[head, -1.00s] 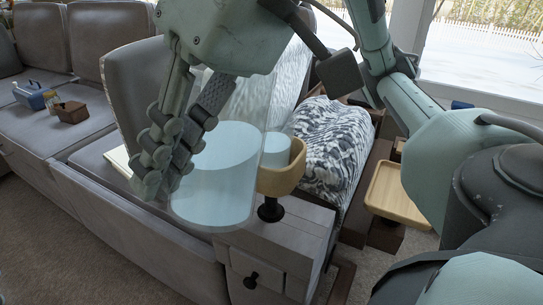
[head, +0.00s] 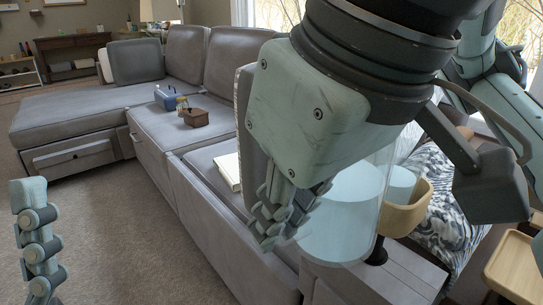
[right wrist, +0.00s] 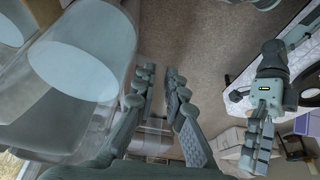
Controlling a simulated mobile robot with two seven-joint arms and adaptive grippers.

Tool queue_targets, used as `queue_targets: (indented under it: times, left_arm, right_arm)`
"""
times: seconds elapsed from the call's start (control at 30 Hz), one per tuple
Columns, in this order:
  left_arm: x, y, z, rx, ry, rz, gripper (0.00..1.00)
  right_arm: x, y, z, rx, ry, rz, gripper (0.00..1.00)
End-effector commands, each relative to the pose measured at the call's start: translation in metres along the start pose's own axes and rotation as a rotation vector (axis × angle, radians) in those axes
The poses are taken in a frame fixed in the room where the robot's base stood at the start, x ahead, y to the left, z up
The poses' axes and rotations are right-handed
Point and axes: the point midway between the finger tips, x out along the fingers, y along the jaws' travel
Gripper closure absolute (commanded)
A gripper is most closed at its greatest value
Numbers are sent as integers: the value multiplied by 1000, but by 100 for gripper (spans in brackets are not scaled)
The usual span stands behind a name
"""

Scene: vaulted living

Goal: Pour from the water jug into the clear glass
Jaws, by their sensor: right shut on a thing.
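The water jug (head: 345,215) is a large clear cylinder holding pale blue water. My right gripper (head: 285,212) is shut on it, its jointed fingers at the jug's left side in the head view. The jug stands nearly upright, apparently in front of the sofa end; the gripper palm hides its upper part. In the right wrist view the jug (right wrist: 85,55) is at upper left beside my right fingers (right wrist: 160,95). My left gripper (head: 40,240) shows partly at the lower left, and also in the right wrist view (right wrist: 255,148); its opening is unclear. I cannot make out the clear glass for certain.
A grey sofa (head: 165,190) runs across the middle, with a blue box (head: 168,97) and a brown box (head: 196,117) on it. A tan cup-shaped thing (head: 408,212) stands behind the jug. A wooden tray (head: 515,265) is at lower right. Carpet (head: 130,240) is open at left.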

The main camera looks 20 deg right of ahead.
Motion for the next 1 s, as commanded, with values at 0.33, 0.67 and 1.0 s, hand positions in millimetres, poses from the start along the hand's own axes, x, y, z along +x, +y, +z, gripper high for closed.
queue_targets:
  times: [0.33, 0.67, 1.0]
  left_arm:
    - [10, 0, -5, 0, -1, 0, 23]
    - [38, 1, -17, 0, -2, 0, 23]
    - [36, 1, -17, 0, -2, 0, 23]
  right_arm:
    - [-11, 0, -5, 1, 3, -1, 100]
    - [-39, 1, -17, 0, 2, 0, 100]
    - [-38, 1, -16, 0, 2, -1, 100]
